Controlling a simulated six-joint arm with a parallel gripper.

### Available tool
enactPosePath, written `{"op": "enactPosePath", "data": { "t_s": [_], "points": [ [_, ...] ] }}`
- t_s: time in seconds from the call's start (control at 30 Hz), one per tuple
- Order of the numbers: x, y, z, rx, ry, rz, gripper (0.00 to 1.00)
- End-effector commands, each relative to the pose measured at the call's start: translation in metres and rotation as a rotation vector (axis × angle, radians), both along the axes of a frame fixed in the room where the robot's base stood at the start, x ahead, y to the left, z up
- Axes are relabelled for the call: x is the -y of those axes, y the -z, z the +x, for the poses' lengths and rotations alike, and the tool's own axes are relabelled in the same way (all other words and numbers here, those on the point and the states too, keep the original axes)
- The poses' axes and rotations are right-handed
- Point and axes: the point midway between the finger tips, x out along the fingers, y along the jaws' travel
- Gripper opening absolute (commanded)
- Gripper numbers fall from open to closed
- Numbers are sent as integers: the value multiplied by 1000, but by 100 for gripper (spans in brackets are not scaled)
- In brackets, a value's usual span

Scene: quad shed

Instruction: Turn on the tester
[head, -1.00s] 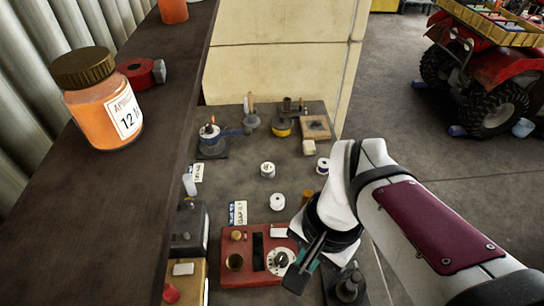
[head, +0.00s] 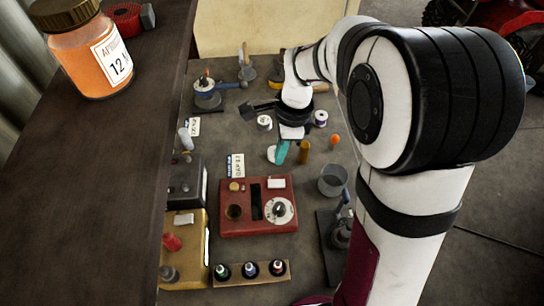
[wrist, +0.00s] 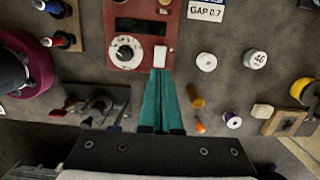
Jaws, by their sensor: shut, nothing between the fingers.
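A red box (head: 245,222) stands on the bench in the head view, probably the tester. It has a white dial with a dark knob (head: 279,210), a dark slot (head: 256,203), a brass button (head: 235,186) and a white rectangular piece (head: 277,183). My gripper (head: 280,153) has teal fingers, shut and empty, behind the box's far edge. The box (wrist: 115,57) also shows in the wrist view, with its white piece (wrist: 160,56) just beyond the fingertips (wrist: 160,72). I cannot tell whether the tips touch it.
A dark box (head: 186,183) and a yellow box (head: 192,262) stand left of the red one. White spools (wrist: 206,62) lie near the fingers. A shelf with an orange jar (head: 90,55) borders the left.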

Motion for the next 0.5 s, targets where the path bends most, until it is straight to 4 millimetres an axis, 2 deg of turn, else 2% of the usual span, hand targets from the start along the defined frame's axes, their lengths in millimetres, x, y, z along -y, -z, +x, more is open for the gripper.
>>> {"op": "enactPosePath", "data": {
  "t_s": [0.3, 0.5],
  "points": [
    [-9, 68, -1, -3, 1, 0, 0],
    [-14, 96, -1, -2, 1, 0, 0]
  ]
}}
